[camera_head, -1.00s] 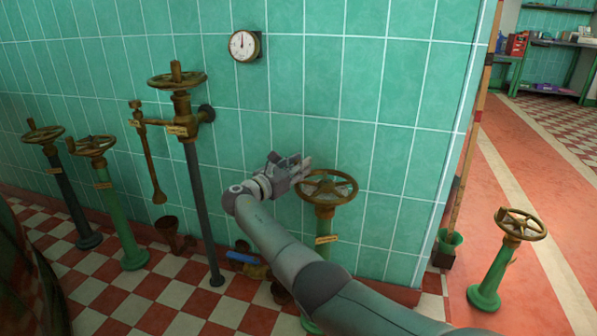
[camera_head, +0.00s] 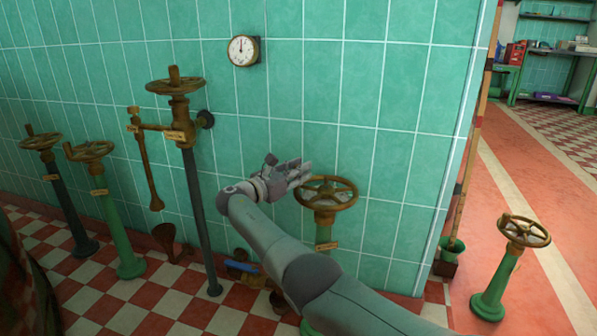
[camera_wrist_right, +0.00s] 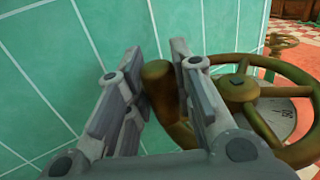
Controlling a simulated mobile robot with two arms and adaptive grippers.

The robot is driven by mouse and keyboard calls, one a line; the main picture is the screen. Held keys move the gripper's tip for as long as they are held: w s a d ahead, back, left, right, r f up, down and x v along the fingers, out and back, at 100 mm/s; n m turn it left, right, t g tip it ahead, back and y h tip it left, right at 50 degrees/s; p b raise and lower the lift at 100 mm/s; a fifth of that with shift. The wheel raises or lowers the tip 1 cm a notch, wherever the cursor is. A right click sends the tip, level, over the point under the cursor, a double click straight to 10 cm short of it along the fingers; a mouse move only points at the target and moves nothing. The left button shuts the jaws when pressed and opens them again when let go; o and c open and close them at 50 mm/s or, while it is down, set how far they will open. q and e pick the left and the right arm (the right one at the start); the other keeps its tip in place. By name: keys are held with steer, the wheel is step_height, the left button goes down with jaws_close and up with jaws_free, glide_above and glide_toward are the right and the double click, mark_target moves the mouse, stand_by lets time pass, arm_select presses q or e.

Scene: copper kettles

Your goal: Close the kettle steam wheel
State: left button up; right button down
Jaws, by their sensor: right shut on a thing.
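A brass steam wheel (camera_head: 327,191) with spokes sits on a green post beside the tiled wall, near the middle of the head view. My right gripper (camera_head: 298,172) is at the wheel's left side. In the right wrist view, its two fingers (camera_wrist_right: 157,62) stand on either side of the wheel's upright brass handle knob (camera_wrist_right: 160,85) and hold it. The wheel's rim and hub (camera_wrist_right: 238,90) show to the right of the fingers, with a pale dial under the spokes. My left gripper is not in view.
Other brass wheels stand on posts at left (camera_head: 90,151), at far left (camera_head: 40,141), on a tall pipe (camera_head: 175,86) and at right (camera_head: 524,231). A round gauge (camera_head: 243,50) hangs on the wall. Red floor lies open at right.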

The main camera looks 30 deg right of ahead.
steer(key=shift+r, duration=0.1)
steer(key=c, duration=1.2)
jaws_free()
steer(key=shift+d, duration=0.1)
steer(key=shift+c, duration=0.2)
steer(key=v, duration=1.2)
